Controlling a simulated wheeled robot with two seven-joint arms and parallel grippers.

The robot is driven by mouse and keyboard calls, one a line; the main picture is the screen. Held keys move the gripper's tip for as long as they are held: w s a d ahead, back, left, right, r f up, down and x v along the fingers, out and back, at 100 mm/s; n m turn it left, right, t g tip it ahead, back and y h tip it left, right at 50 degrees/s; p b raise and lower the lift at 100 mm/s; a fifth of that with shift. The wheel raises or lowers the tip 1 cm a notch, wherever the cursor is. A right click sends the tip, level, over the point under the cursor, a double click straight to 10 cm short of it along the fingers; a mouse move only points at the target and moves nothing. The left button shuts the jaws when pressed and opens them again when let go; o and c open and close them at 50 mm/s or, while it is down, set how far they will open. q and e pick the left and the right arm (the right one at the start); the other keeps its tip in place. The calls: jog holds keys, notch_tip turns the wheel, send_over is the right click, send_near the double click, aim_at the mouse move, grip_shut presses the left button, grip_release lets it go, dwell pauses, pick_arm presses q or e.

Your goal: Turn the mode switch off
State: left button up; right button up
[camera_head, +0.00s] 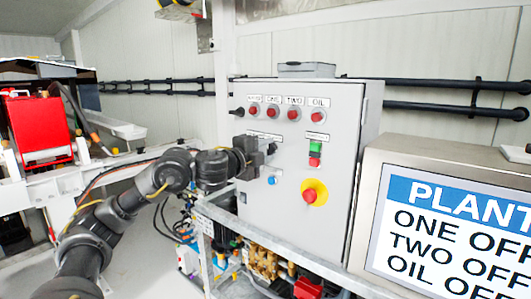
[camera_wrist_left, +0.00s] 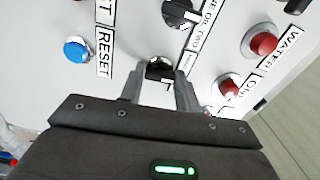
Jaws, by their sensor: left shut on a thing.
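The mode switch is a small black knob (camera_wrist_left: 158,68) on the grey control box (camera_head: 292,225). In the left wrist view it sits between the two fingertips of my left gripper (camera_wrist_left: 160,80), beside a small label that I cannot read for sure. My left gripper (camera_head: 262,152) reaches the box front from the left and is shut on this knob. In the head view the gripper hides the knob. A second black knob (camera_wrist_left: 178,12), labelled with ONE, OIL and TWO, is close by, also seen in the head view (camera_head: 272,148). My right gripper is not in view.
A blue reset button (camera_wrist_left: 77,50) is near the gripper. Red lamps line the box top, with green and red buttons (camera_head: 315,150) and a yellow-ringed red button (camera_head: 314,193) to the right. A sign (camera_head: 450,225) stands front right, a metal frame (camera_head: 275,256) below.

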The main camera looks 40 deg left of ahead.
pick_arm(q)
jog(key=shift+m, duration=0.3)
jog(key=o, duration=1)
jog(key=s+b, duration=0.2)
jog(key=s, duration=0.8)
jog(key=shift+s+d+b, duration=0.1)
jog(key=shift+s+b, duration=0.2)
jog(key=shift+s, duration=0.1)
